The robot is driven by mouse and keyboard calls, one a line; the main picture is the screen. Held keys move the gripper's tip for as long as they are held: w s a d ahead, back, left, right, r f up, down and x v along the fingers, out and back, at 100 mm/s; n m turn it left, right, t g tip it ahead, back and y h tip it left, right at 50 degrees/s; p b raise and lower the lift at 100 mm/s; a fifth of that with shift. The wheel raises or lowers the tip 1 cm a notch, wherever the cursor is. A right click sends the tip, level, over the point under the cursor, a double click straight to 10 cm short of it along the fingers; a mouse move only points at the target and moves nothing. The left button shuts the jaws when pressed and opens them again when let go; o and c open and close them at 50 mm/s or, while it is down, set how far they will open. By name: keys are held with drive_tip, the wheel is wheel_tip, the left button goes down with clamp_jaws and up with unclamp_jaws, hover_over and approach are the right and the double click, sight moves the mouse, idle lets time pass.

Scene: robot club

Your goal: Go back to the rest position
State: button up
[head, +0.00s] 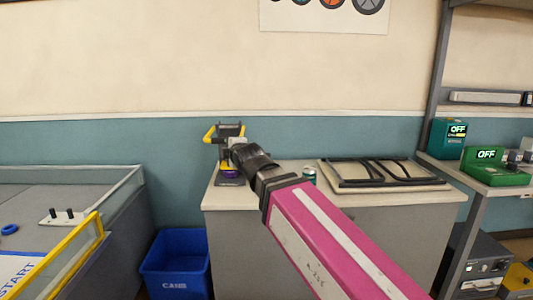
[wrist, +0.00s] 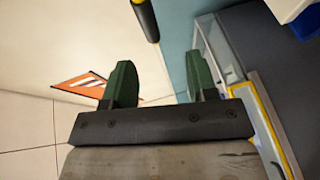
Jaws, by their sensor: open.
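My gripper (wrist: 161,78) shows in the wrist view with its two dark green fingers wide apart and nothing between them. In the head view my magenta arm reaches from the lower right up toward the cabinet, and its dark wrist end is in front of the cabinet's left part. The fingers cannot be made out clearly there. The wrist view looks along the wall and down to the floor, with the image tilted.
A grey cabinet (head: 335,240) bears a yellow-handled device (head: 210,134), a can (head: 309,174) and a black-framed tray (head: 432,184). A blue bin (head: 176,262) stands left of it. A walled arena (head: 120,188) is at left, a shelf with green boxes (head: 492,174) at right.

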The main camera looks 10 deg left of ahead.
drive_tip(key=w+d+f+m+g+h, duration=0.35)
drive_tip(key=d+f+m, duration=0.25)
drive_tip(key=d+f, duration=0.65)
drive_tip(key=w+d+f+m+g+h, duration=0.2)
drive_tip(key=w+d+f+m+h, duration=0.3)
drive_tip(key=d+f, duration=0.7)
drive_tip(key=s+d+f+m+g, duration=0.4)
drive_tip(key=s+d+f+m, duration=0.2)
drive_tip(key=d+f, duration=0.4)
drive_tip(key=s+d+f+m+g, duration=0.3)
drive_tip(key=s+d+f+m, duration=0.2)
drive_tip(key=d+f, duration=0.5)
drive_tip(key=shift+s+d+f+m+g+h, duration=0.25)
drive_tip(key=shift+s+d+m+g+h, duration=0.15)
drive_tip(key=shift+d+m, duration=0.45)
drive_tip(key=shift+a, duration=0.25)
